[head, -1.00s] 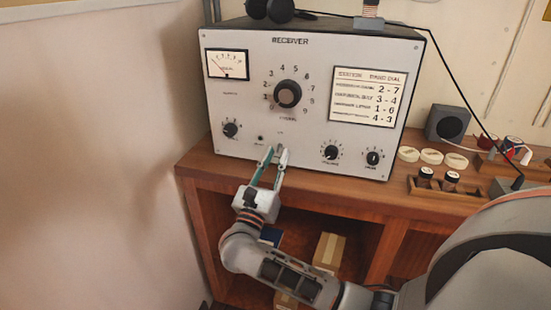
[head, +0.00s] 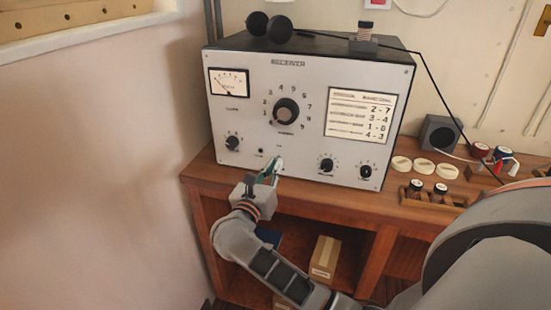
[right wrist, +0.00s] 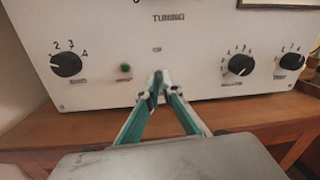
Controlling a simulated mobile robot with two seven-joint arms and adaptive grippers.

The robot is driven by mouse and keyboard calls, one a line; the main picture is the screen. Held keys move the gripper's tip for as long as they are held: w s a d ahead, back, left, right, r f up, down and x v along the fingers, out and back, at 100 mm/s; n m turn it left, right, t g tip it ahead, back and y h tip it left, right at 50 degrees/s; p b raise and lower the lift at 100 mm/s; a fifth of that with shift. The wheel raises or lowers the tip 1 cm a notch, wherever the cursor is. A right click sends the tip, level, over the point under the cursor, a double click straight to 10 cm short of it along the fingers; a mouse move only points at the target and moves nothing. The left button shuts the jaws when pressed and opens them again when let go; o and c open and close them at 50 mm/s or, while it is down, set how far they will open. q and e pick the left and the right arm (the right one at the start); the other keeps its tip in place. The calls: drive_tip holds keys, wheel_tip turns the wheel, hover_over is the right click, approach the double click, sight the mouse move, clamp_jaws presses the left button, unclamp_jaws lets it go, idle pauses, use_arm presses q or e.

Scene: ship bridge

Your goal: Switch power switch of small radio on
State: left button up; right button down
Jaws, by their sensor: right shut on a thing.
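The small radio is a grey receiver (head: 310,75) with a dark top, standing on a wooden shelf unit. It fills the upper part of the right wrist view (right wrist: 190,45). My right gripper (head: 277,164) is at the lower middle of its front panel. In the right wrist view its green-lined fingertips (right wrist: 158,82) meet just below a small label, shut on what appears to be the power switch. The fingertips hide the switch, so its position cannot be told. A small dark green indicator (right wrist: 124,68) is left of the fingertips. My left gripper is not in view.
Black knobs flank the gripper: one at left (right wrist: 66,64), two at right (right wrist: 241,65). Headphones (head: 270,27) lie on the receiver. A small speaker (head: 440,133), pale discs and small jars stand at right. The shelf below holds a cardboard box (head: 325,256).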

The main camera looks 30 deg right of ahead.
drive_tip(key=shift+r+g+y+p, duration=0.3)
drive_tip(key=shift+r+y+p, duration=0.1)
drive_tip(key=shift+r+p, duration=0.15)
drive_tip(key=shift+y+p, duration=0.3)
drive_tip(key=shift+r+g+y, duration=0.2)
drive_tip(key=shift+g+y, duration=0.4)
drive_tip(key=shift+w+r, duration=0.1)
drive_tip(key=shift+r+g+y, duration=0.15)
drive_tip(key=shift+g+y, duration=0.35)
drive_tip(key=shift+y, duration=0.1)
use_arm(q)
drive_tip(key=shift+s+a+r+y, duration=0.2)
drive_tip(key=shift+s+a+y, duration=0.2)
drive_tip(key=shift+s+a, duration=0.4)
use_arm(e)
drive_tip(key=shift+d+r+y, duration=0.1)
drive_tip(key=shift+y, duration=0.2)
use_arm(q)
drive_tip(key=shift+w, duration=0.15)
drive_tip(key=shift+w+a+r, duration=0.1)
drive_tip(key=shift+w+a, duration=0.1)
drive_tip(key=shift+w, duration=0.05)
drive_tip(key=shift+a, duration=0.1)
use_arm(e)
drive_tip(key=c, duration=2.2)
unclamp_jaws()
drive_tip(key=shift+c, duration=0.2)
